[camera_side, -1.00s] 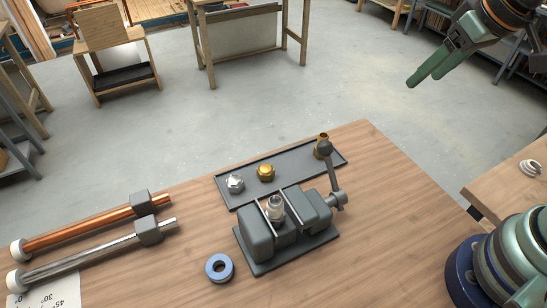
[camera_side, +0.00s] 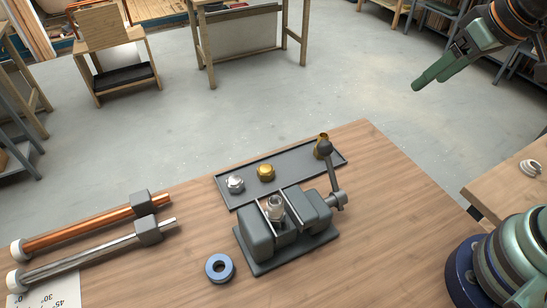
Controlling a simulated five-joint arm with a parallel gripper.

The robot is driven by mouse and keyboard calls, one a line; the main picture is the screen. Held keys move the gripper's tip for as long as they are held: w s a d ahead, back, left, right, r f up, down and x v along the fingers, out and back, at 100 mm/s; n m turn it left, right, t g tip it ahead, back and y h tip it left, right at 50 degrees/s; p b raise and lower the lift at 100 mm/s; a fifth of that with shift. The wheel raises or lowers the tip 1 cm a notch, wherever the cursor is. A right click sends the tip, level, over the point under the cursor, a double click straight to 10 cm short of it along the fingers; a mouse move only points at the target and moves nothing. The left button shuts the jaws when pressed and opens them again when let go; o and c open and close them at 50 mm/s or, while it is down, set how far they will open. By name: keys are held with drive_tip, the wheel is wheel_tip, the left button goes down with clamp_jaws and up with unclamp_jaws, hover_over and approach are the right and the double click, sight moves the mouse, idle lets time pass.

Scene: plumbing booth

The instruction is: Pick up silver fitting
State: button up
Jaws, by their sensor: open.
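A silver fitting (camera_side: 235,184), shaped like a hex nut, sits at the left end of a dark grey tray (camera_side: 290,167) on the wooden bench. Another silver fitting (camera_side: 275,208) stands upright between the jaws of a grey vise (camera_side: 258,238). My gripper (camera_side: 418,85) is at the upper right, high above and well away from both silver fittings. Its green fingers point down and left, overlap in this view and hold nothing. It is open.
The vise's upright lever (camera_side: 331,167) rises near the tray's right end. A blue ring (camera_side: 219,267) lies in front. Copper (camera_side: 80,231) and silver (camera_side: 85,262) pipes lie left.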

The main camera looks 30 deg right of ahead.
idle(0.3)
drive_tip(key=n+g, duration=0.6)
drive_tip(key=n, duration=1.5)
hover_over(276, 200)
wheel_tip(276, 200, down, 2)
drive_tip(key=f, duration=0.6)
drive_tip(key=shift+w+a+f, duration=0.1)
drive_tip(key=shift+a+f, duration=0.25)
drive_tip(key=shift+f, duration=0.05)
drive_tip(key=shift+d+f, duration=0.2)
drive_tip(key=shift+f, duration=1.15)
drive_tip(key=shift+d+f, duration=0.15)
drive_tip(key=shift+f, duration=1.2)
clamp_jaws()
